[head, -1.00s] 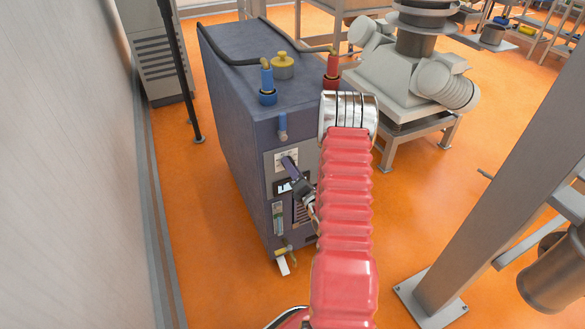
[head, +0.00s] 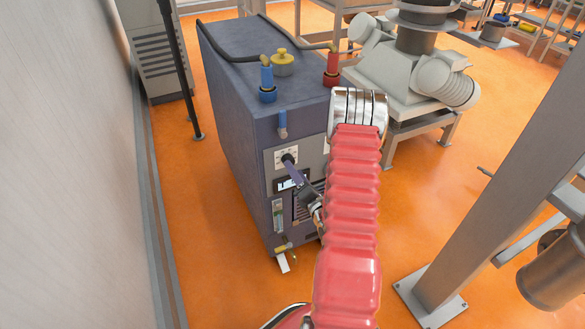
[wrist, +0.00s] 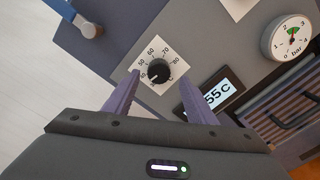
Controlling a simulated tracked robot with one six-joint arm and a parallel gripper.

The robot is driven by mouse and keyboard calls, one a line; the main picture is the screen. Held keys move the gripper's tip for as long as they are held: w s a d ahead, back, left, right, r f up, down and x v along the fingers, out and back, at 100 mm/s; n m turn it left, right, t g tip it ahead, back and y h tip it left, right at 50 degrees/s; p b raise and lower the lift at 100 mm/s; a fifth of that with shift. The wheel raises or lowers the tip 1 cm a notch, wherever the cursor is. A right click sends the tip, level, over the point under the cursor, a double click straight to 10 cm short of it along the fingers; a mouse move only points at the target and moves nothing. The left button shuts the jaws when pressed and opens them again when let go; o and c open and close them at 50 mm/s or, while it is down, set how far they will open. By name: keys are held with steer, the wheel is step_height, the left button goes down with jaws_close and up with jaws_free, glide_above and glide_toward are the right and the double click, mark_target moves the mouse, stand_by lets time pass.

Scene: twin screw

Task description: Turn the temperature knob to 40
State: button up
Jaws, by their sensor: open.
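The temperature knob (wrist: 157,73) is a round black knob on a white dial plate in the wrist view. The printed numbers 50 to 80 are legible around it, and its white mark points to the lower left, near the 40 end of the scale. In the head view the knob (head: 288,159) sits high on the machine's front panel. My gripper (wrist: 161,78) is open. Its purple fingers lie either side of the knob in the picture, with visible gaps and no visible contact. My gripper also shows in the head view (head: 294,174), just below the knob.
A display (wrist: 213,95) beside the knob reads 55 C. A round pressure gauge (wrist: 291,37) is further right. The blue-grey machine (head: 235,130) carries a blue hose fitting (head: 267,80) and a red one (head: 332,68). A grey post (head: 480,190) stands at the right.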

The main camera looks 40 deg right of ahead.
steer(key=v, duration=1)
